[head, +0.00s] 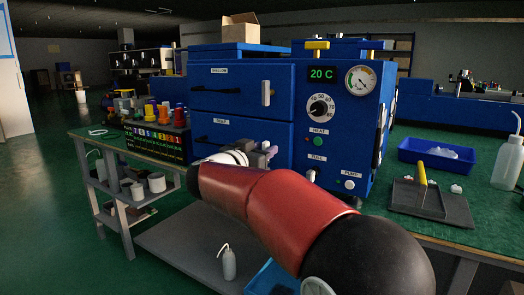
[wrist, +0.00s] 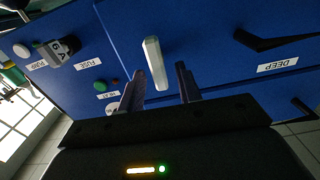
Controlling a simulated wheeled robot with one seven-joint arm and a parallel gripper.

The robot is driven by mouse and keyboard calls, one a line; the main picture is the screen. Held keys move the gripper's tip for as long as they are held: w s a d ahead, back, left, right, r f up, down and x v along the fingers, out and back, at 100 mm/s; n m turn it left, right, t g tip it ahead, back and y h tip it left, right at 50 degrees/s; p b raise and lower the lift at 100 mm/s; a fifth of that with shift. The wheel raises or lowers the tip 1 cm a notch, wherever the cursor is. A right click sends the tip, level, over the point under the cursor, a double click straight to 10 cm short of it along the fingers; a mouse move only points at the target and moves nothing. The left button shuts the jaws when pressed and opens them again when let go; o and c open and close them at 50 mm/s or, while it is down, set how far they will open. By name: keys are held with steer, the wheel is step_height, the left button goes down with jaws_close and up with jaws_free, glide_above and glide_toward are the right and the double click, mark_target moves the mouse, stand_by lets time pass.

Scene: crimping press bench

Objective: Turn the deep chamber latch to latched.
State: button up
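The blue machine (head: 240,110) has a shallow chamber door above and a deep chamber door (head: 215,145) below. The deep chamber latch is a pale bar (wrist: 155,63) in the wrist view. It runs square to the "DEEP" label (wrist: 278,64), so it stands upright on the machine front. My gripper (wrist: 160,82) is open, its two dark fingers on either side of the latch's near end in the picture. I see no contact; the exact depth gap is unclear. In the head view my gripper (head: 268,150) is at the deep door's right edge and hides the deep latch.
The shallow chamber latch (head: 267,93) stands upright above my gripper. A control panel with a dial (head: 320,107), a green heat button (head: 318,141) and a pump knob (head: 349,185) lies just right. A black door handle (wrist: 275,40) shows near the "DEEP" label.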

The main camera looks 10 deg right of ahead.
jaws_close()
steer(key=shift+m, duration=0.4)
steer(key=m+b, duration=0.2)
steer(key=m, duration=0.3)
steer(key=f+m+b, duration=0.1)
steer(key=m+b, duration=0.1)
steer(key=m, duration=0.4)
steer(key=s+d+m+b, duration=0.1)
steer(key=m+b, duration=0.2)
steer(key=m, duration=0.2)
steer(key=shift+f+m, duration=0.25)
steer(key=shift+m, duration=0.35)
steer(key=shift+o, duration=0.3)
jaws_free()
